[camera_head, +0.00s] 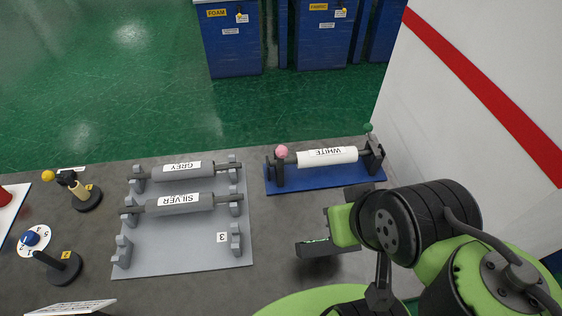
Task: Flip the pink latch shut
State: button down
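The pink latch shows as a pink ball knob (281,151) at the top of the left post of a blue stand (325,178). I cannot tell from this view whether this latch is open or shut. A white roll (328,156) labelled WHITE lies across the stand's two dark posts. A green knob (368,128) stands above the right post. My gripper (318,246) is in front of the stand, below and to the right of the pink knob, apart from it. Its fingers are partly hidden by my arm, and nothing is seen held.
A grey board (205,257) to the left carries a GREY roll (177,171) and a SILVER roll (178,203) on grey supports. Round black-based stands (66,268) stand farther left. A white wall (465,120) with a red stripe rises at the right. Blue bins (232,50) stand beyond the table.

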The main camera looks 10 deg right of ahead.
aim_at(282, 152)
jog(key=k+j+u, duration=0.2)
jog(key=j, duration=0.4)
jog(key=j+u, duration=0.25)
jog(key=j, duration=0.35)
jog(key=i, duration=0.05)
